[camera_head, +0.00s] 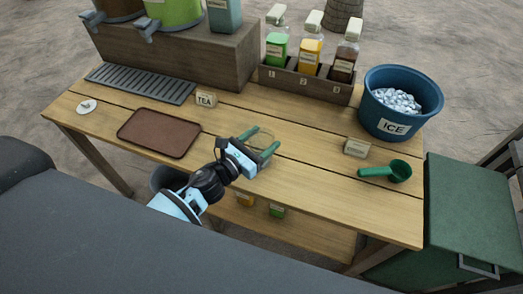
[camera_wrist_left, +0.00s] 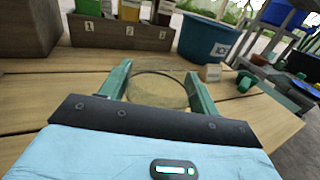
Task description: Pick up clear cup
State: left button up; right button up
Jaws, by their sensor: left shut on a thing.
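The clear cup (camera_head: 264,155) is a see-through round cup over the middle of the wooden table. My left gripper (camera_head: 258,138) comes in from the left, with its green fingers on either side of the cup. In the left wrist view the cup's round rim (camera_wrist_left: 158,88) shows between the two green fingers (camera_wrist_left: 156,85), which are shut on it. I cannot tell whether the cup touches the table. My right gripper is not in view.
A brown tray (camera_head: 159,133) lies left of the gripper. A blue ice bucket (camera_head: 378,112), a green scoop (camera_head: 399,171) and a small label block (camera_head: 357,147) are to the right. A bottle rack (camera_head: 305,84) and drip grate (camera_head: 140,83) stand behind.

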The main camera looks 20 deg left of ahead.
pick_arm(q)
jog(key=c, duration=0.4)
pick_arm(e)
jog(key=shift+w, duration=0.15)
pick_arm(q)
jog(key=shift+r, duration=0.1)
